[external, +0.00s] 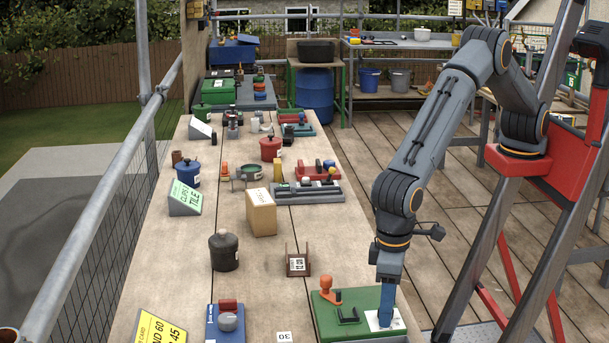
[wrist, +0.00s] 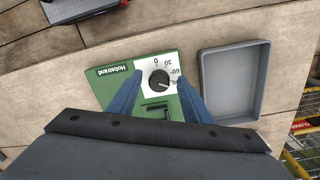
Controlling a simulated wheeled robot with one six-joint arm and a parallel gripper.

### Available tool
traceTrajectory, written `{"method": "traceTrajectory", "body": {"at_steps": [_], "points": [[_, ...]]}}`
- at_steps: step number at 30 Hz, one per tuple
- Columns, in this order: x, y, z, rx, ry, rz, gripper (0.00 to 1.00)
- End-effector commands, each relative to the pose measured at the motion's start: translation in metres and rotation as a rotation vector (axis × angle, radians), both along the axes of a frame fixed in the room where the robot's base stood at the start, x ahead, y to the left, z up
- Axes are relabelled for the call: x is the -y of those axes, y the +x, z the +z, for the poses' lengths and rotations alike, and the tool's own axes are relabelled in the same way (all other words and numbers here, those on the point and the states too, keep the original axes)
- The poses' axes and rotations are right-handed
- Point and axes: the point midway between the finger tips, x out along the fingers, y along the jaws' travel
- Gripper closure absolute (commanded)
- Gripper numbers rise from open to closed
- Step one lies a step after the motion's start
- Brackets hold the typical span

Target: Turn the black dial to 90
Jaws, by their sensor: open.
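The black dial (wrist: 159,79) sits on a white scale plate on a green box (wrist: 108,88). In the wrist view the scale reads 0, 30 and 60, with a further mark partly hidden by the right finger. A light pointer line on the dial appears to aim toward the lower right, near that partly hidden mark. My gripper (wrist: 159,82) is open, its blue fingers on either side of the dial; I cannot tell if they touch it. In the external view my gripper (external: 387,308) points down over the white plate (external: 398,322) of the green box (external: 325,322), hiding the dial.
The green box also carries an orange knob (external: 326,289) and a black handle (external: 348,316). A grey tray (wrist: 234,84) lies to its right in the wrist view. A blue box with a grey knob (external: 228,322) and a brown holder (external: 297,262) stand nearby on the bench.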

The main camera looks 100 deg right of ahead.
Motion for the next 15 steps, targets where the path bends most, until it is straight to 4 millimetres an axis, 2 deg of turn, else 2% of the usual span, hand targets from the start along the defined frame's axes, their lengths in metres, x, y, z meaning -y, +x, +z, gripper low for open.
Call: {"method": "traceTrajectory", "body": {"at_steps": [5,15], "points": [[-0.001,0.001,0.01,0.001,0.001,0.0,0.55],[-0.004,0.002,0.062,0.002,0.002,0.001,0.55]]}}
